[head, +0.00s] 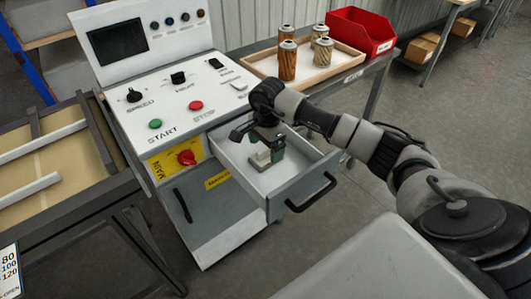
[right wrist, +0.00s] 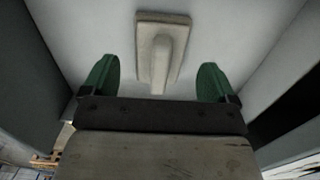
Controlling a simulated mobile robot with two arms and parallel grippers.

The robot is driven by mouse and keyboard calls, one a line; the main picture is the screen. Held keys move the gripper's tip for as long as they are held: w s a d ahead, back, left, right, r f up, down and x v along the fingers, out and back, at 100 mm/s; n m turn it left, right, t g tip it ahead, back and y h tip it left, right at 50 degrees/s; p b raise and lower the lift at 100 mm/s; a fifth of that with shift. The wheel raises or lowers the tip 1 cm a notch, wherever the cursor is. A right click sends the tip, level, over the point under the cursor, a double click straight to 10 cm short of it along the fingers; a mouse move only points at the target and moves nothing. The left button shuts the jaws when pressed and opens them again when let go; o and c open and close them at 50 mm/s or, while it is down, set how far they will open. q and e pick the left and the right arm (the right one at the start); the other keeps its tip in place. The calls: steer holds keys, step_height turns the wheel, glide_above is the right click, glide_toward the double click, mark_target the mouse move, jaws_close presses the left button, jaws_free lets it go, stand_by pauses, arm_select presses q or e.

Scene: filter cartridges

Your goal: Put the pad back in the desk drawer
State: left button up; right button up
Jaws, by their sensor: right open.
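The pad (head: 259,159), a small beige block with a raised grip, is inside the open desk drawer (head: 312,179), on its white floor. In the right wrist view the pad (right wrist: 163,20) lies ahead of the fingertips, with its grip pointing back between them. My right gripper (head: 270,148) reaches down into the drawer at the pad. In the right wrist view its green fingers (right wrist: 158,80) are spread, one on each side of the grip, with gaps showing. My left gripper is not in view.
The control desk (head: 215,110) stands behind the drawer, with the drawer's black handle (head: 310,193) in front. A wooden tray (head: 262,66) with several cartridges and a red bin (head: 357,36) stand at the back. A dark-framed table (head: 60,170) is at the left.

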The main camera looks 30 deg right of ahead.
step_height(320, 180, up, 9)
steer(key=shift+d+f, duration=0.1)
steer(key=shift+d, duration=0.05)
